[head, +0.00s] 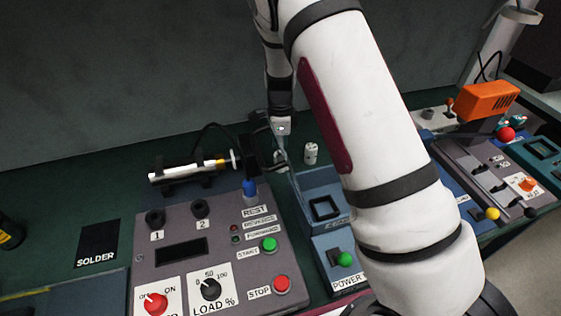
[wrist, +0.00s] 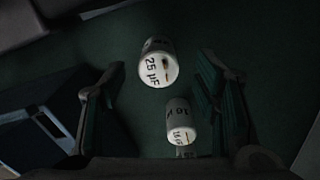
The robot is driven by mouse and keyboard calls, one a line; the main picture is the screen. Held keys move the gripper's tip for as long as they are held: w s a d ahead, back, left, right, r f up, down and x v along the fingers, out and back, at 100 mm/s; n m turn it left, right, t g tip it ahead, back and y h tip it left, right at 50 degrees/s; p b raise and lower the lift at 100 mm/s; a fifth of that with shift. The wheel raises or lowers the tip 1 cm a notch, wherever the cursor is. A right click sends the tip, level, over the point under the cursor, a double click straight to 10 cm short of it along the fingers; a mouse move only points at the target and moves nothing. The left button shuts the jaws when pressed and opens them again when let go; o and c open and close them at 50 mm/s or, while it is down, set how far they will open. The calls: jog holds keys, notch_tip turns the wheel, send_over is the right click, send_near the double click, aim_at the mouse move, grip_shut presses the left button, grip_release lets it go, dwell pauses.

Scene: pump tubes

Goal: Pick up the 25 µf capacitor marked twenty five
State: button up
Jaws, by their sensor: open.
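The 25 µF capacitor (wrist: 157,66) is a white cylinder with "25 µF" printed on its top, standing on the dark green bench. My gripper (wrist: 161,72) is open in the wrist view, with one finger on each side of this capacitor and a gap on both sides.
A grey control panel (head: 215,235) with knobs and buttons lies in front. A blue box (head: 320,190) with a dark square opening stands close to the gripper; the wrist view shows a blue box (wrist: 50,105) at left. A white tube (head: 190,170) lies left in a black holder.

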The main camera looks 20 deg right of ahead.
notch_tip(320, 180, down, 3)
jog(key=shift+f, duration=0.15)
jog(key=c, duration=1.3)
jog(key=shift+o, duration=0.2)
